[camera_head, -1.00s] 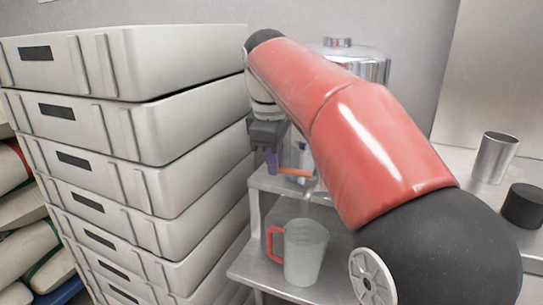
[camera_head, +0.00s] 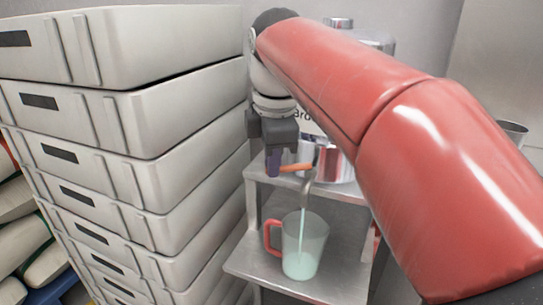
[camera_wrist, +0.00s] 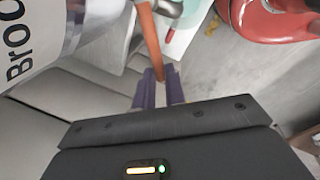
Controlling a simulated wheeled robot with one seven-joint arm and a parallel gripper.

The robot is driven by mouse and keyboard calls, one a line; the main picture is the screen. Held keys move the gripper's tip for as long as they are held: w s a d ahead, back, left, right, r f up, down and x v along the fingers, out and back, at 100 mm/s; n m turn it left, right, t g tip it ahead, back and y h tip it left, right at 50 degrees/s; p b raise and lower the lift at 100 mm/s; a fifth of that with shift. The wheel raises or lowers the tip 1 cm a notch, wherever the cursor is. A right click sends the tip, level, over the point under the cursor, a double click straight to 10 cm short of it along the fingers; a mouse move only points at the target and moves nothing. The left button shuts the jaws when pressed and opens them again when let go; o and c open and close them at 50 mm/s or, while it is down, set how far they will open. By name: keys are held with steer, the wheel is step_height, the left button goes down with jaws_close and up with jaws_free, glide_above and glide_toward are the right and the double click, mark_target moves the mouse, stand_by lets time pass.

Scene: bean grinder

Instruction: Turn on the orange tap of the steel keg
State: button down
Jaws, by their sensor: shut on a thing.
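The steel keg (camera_head: 330,163) stands on the upper shelf, largely hidden behind my red arm; its white label shows in the wrist view (camera_wrist: 32,52). The orange tap handle (camera_head: 297,168) sticks out sideways above the bent spout (camera_head: 307,188). My gripper (camera_head: 274,163) is shut on the handle's free end with its purple fingertips. The wrist view shows the orange handle (camera_wrist: 150,45) running down between the fingertips (camera_wrist: 158,92). A thin pale stream (camera_head: 302,218) falls from the spout into a clear jug (camera_head: 304,246) with a red handle, which holds pale green liquid.
A tall stack of white crates (camera_head: 190,125) stands close on the left of my gripper. The jug stands on the lower metal shelf (camera_head: 250,262). A metal cup (camera_head: 514,130) shows partly behind my arm at the right.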

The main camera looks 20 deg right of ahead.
steer(key=c, duration=1.5)
jaws_free()
steer(key=shift+o, duration=0.2)
step_height(320, 180, up, 8)
steer(key=s+p, duration=0.1)
steer(key=shift+s+f+p, duration=0.15)
steer(key=shift+s+p, duration=0.1)
steer(key=shift+p, duration=0.05)
steer(key=shift+a, duration=0.1)
steer(key=s+f+m+t, duration=0.1)
steer(key=s+f+m, duration=0.5)
steer(key=f, duration=0.5)
steer(key=s+f+m+t, duration=0.2)
steer(key=s+f+m, duration=0.4)
steer(key=f+m, duration=0.5)
steer(key=shift+s+d+f, duration=0.15)
steer(key=shift+d+f, duration=0.25)
steer(key=shift+f, duration=0.25)
